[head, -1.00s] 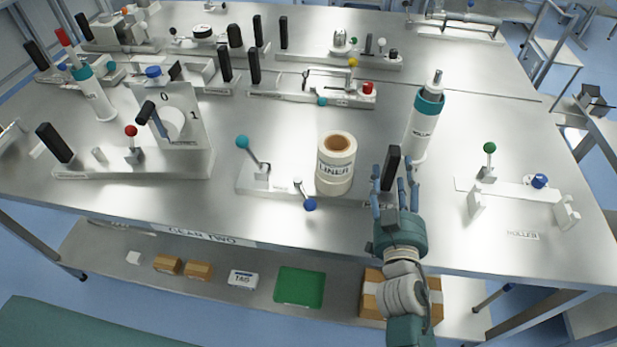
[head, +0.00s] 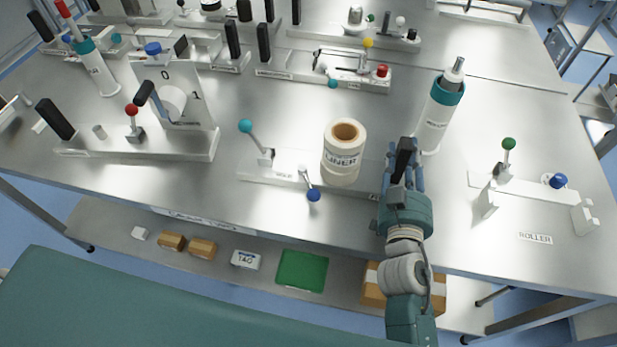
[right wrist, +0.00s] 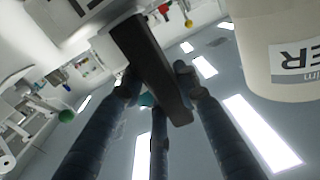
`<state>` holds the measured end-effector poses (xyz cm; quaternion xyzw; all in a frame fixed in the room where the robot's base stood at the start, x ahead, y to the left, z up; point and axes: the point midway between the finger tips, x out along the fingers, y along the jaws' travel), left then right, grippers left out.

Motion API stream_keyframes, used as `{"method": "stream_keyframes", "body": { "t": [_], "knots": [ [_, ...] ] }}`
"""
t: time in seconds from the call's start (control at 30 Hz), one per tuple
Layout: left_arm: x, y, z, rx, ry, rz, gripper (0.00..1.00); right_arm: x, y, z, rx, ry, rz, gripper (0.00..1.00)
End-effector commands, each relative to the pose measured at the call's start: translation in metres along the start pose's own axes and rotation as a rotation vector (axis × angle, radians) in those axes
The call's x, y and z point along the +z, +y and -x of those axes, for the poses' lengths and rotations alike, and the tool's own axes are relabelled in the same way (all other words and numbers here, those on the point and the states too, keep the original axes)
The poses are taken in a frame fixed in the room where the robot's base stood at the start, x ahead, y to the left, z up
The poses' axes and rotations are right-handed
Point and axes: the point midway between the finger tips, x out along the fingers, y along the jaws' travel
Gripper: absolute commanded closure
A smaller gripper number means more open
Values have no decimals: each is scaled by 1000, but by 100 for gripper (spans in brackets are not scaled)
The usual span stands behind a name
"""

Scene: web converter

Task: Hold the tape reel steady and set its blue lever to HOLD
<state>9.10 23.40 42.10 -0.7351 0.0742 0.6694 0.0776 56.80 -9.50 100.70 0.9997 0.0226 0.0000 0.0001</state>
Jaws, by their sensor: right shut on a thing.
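The tape reel, a cream roll labelled LINER (head: 342,160), stands upright on a low metal base (head: 262,176) near the front of the table. A lever with a dark blue ball (head: 313,195) leans forward at the base's front edge, left of the roll. A teal-ball lever (head: 246,126) stands farther left, tilted left. My right gripper (head: 403,178) is shut on the black upright handle (head: 403,158) at the base's right end. The right wrist view shows the handle (right wrist: 150,65) between the fingers, with the roll (right wrist: 262,45) beside it. My left gripper is out of view.
A teal-and-white cylinder (head: 440,110) stands close behind my right gripper. A ROLLER stand (head: 525,190) with a green-ball lever is at right. A 0/1 dial stand (head: 172,95) is at left. Bare table lies in front of the reel.

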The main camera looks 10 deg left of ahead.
Motion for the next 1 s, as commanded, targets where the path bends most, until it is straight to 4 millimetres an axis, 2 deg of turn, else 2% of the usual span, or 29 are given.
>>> {"method": "stream_keyframes", "body": {
  "t": [0.03,0.07,0.1,0.47,0.53,1.0],
  "knots": [
    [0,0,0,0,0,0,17,0,0,0,0,0,-1,93],
    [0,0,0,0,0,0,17,0,0,0,0,0,-1,99],
    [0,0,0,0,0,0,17,0,0,0,0,0,-1,100],
    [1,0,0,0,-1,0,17,0,0,0,0,0,-1,100],
    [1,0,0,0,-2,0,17,-6,-1,-1,-3,10,-11,100],
    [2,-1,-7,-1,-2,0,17,3,-1,0,-2,5,-6,100]
  ]
}}
